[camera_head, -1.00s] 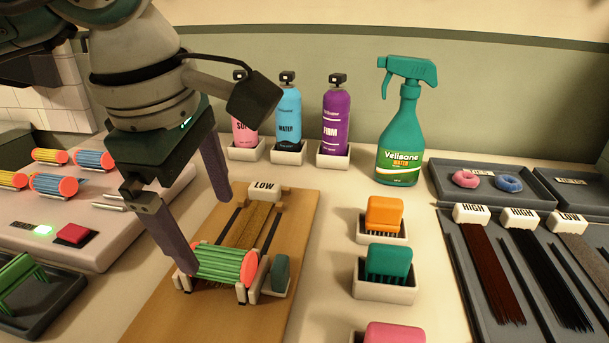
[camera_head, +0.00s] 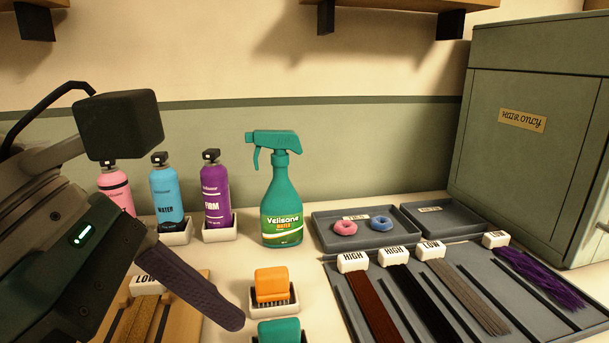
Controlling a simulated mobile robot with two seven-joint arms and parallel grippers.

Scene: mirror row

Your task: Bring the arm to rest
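My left gripper (camera_head: 190,284) is at the lower left of the head view, large and close to the camera. One dark finger shows, pointing down and right over the wooden board (camera_head: 188,326). The other finger is out of sight, so its opening cannot be judged. Nothing shows held against the visible finger. A tan hair strand with a white LOW tag (camera_head: 147,283) lies on the board, partly covered by the gripper. My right gripper is not in view.
Pink (camera_head: 115,188), blue (camera_head: 166,192) and purple (camera_head: 214,190) bottles stand behind the arm. A teal spray bottle (camera_head: 281,205) stands mid-counter. Brushes, including an orange one (camera_head: 271,283), sit in front. Right are the hair-strand tray (camera_head: 340,300), a ring tray (camera_head: 325,237) and a green cabinet (camera_head: 530,160).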

